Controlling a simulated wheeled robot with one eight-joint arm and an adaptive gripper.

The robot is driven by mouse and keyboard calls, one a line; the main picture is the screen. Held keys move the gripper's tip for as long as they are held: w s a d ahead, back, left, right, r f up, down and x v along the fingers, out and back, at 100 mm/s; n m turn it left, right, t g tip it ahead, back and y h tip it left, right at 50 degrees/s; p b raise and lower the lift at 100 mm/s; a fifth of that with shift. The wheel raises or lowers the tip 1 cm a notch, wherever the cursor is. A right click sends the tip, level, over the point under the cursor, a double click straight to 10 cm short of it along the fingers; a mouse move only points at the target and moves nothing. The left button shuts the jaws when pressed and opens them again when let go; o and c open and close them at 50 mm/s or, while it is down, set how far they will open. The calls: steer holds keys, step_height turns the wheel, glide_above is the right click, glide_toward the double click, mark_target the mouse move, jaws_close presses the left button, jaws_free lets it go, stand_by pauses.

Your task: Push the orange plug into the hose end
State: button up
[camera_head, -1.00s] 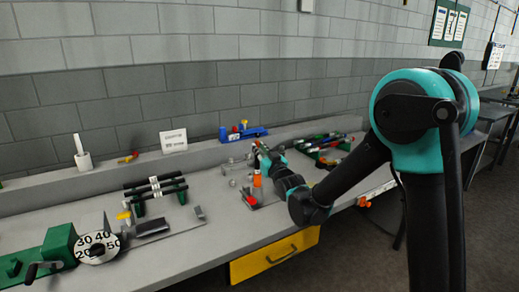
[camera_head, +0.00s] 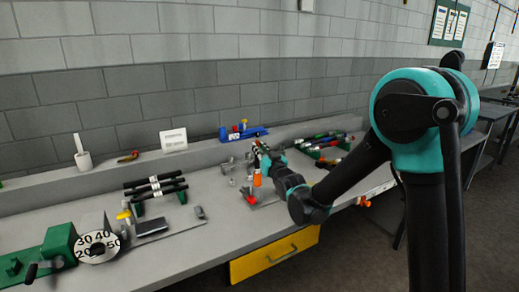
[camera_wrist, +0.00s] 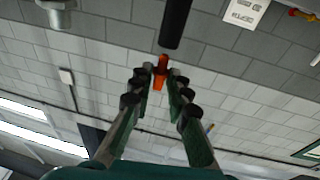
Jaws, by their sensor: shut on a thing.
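In the wrist view, my gripper (camera_wrist: 160,78) is shut on the orange plug (camera_wrist: 161,66), which sticks out a little beyond the fingertips. A black hose end (camera_wrist: 176,24) hangs just ahead of the plug and slightly to the right. The plug and the hose end look very close, and I cannot tell whether they touch. In the head view, my gripper (camera_head: 260,152) is over the bench near its middle, and the plug in it is too small to make out.
An orange upright piece (camera_head: 257,180) stands below my gripper on the bench (camera_head: 215,225). Black tubes (camera_head: 155,188) lie on a green rack to the left, beside a numbered dial (camera_head: 98,247). A blue tool (camera_head: 243,132) sits on the back ledge. A yellow drawer (camera_head: 275,254) is below.

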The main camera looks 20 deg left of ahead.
steer(key=shift+f, duration=1.4)
steer(key=o, duration=0.8)
steer(key=v, duration=1.2)
